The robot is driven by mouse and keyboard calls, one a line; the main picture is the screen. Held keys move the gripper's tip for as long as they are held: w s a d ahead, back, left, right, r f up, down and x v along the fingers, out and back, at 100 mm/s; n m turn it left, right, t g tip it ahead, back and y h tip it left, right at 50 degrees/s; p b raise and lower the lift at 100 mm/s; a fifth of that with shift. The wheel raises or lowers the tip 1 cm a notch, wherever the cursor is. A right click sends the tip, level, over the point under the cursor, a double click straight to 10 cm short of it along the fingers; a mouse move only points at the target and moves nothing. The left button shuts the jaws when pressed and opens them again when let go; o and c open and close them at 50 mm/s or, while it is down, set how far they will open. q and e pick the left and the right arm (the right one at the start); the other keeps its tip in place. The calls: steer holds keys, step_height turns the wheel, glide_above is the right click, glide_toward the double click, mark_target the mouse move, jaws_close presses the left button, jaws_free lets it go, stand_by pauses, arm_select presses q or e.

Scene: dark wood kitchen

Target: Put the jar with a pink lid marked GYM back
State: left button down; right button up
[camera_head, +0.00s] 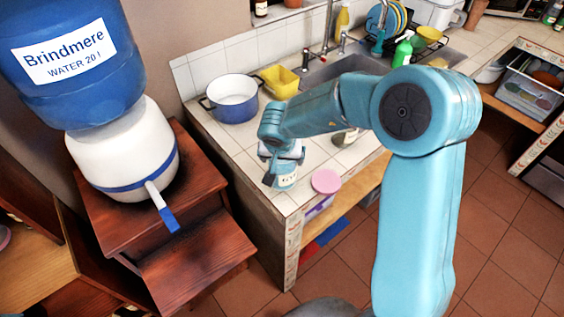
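A small pale jar (286,181) is at the counter's left corner, directly under my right gripper. Its white label is partly readable and seems to begin with "GY". Its top is hidden by the gripper, so I cannot see its lid. My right gripper (283,165) points down over the jar, with its fingers at the jar's upper part. I cannot tell whether they are closed on it. A round pink lid (326,181) shows at the counter's front edge, right of the jar. I cannot tell whether it lies flat or tops something. My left gripper is out of view.
A water dispenser (122,150) stands on a wooden step stand (195,262) at left. Purple, blue and red items sit on the shelf (362,187) below. My arm hides some counter.

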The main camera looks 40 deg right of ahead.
steer(key=shift+w+f, duration=0.15)
steer(key=shift+f, duration=0.6)
steer(key=o, duration=1.5)
steer(key=shift+f, duration=0.15)
steer(key=p+v, duration=0.2)
steer(key=v, duration=1)
